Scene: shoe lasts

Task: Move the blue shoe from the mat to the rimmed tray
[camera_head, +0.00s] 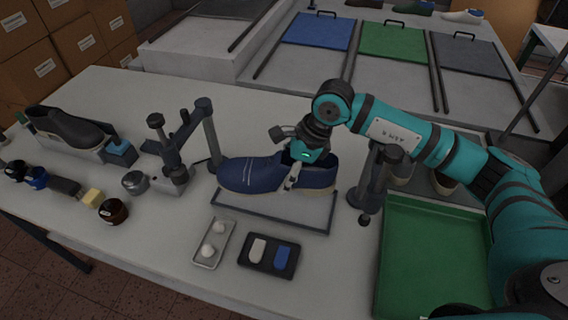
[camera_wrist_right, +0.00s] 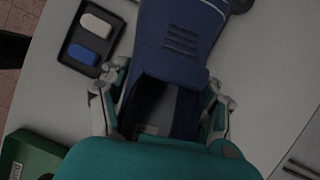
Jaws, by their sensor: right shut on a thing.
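The blue shoe (camera_head: 250,174) is at the light mat (camera_head: 285,212) with dark edges, its toe to the left and its pale heel end to the right. I cannot tell whether its sole touches the mat. My right gripper (camera_head: 295,173) reaches down from above and is shut on the shoe near its opening. In the right wrist view, its fingers (camera_wrist_right: 160,108) sit on both sides of the shoe (camera_wrist_right: 182,48). The green rimmed tray (camera_head: 432,255) lies at the right and looks empty in the part that shows. My left gripper is not in view.
Dark stands flank the mat, one at the left (camera_head: 211,140) and one at the right (camera_head: 372,190). A small tray with white balls (camera_head: 205,262) and a dark tray with a white and a blue block (camera_head: 268,270) lie in front. A dark shoe (camera_head: 68,130) stands far left.

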